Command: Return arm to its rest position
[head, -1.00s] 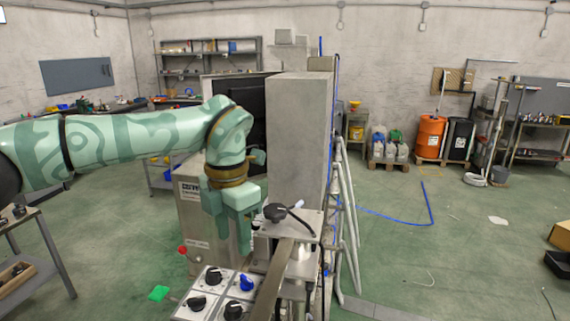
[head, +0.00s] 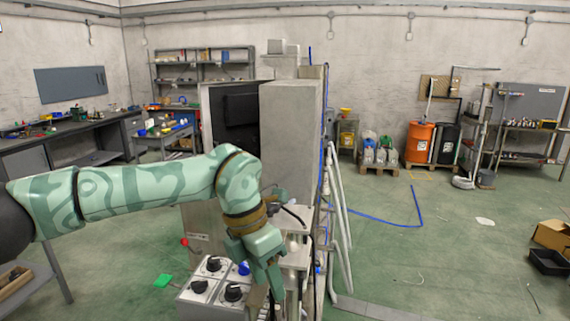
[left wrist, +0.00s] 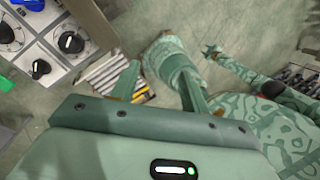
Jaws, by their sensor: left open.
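My left arm comes in from the left in the head view, and its green gripper (head: 268,280) hangs pointing down in front of the grey machine (head: 290,130). The gripper is just right of the control panel (head: 211,284) with black knobs and a blue knob. In the left wrist view the two fingers (left wrist: 160,88) stand apart with nothing held between them. The panel's knobs (left wrist: 38,68) show at the upper left of that view. Other green patterned parts of my body show beyond the fingers.
Workbenches (head: 70,135) stand at the left wall. An orange drum (head: 419,142) stands at the back right. A cardboard box (head: 551,235) and a black crate (head: 548,262) lie on the right. Pipes (head: 335,200) run beside the machine. Open floor lies at right.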

